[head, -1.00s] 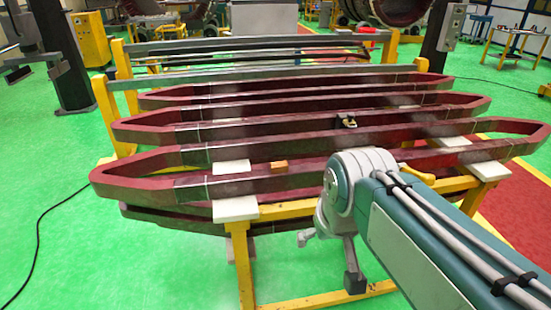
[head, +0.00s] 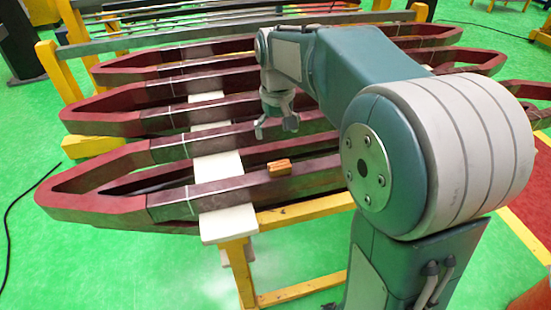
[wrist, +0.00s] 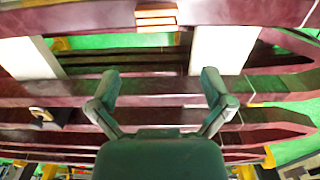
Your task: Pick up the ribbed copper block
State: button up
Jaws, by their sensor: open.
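The ribbed copper block (head: 278,168) is small and orange-brown. It sits on the nearest dark red coil bar, right of the white support board. In the wrist view the block (wrist: 156,17) is at the top centre, with ridges across its face. My gripper (head: 276,127) is open and empty, above the coils and farther back than the block. In the wrist view my gripper's two fingers (wrist: 160,76) are spread wide with nothing between them, and the block lies beyond the tips.
Several long dark red coils (head: 120,70) lie side by side on a yellow frame (head: 243,270). White boards (head: 226,222) support them. A dark fitting with a tan top (wrist: 42,114) sits on a coil at left in the wrist view. Green floor (head: 100,270) is free at left.

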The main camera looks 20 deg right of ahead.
aim_at(279, 164)
jog(key=f, duration=0.6)
jog(key=s+f, duration=0.1)
jog(key=f, duration=0.3)
jog(key=shift+d+f, duration=0.1)
jog(key=shift+d, duration=0.05)
jog(key=c, duration=1.1)
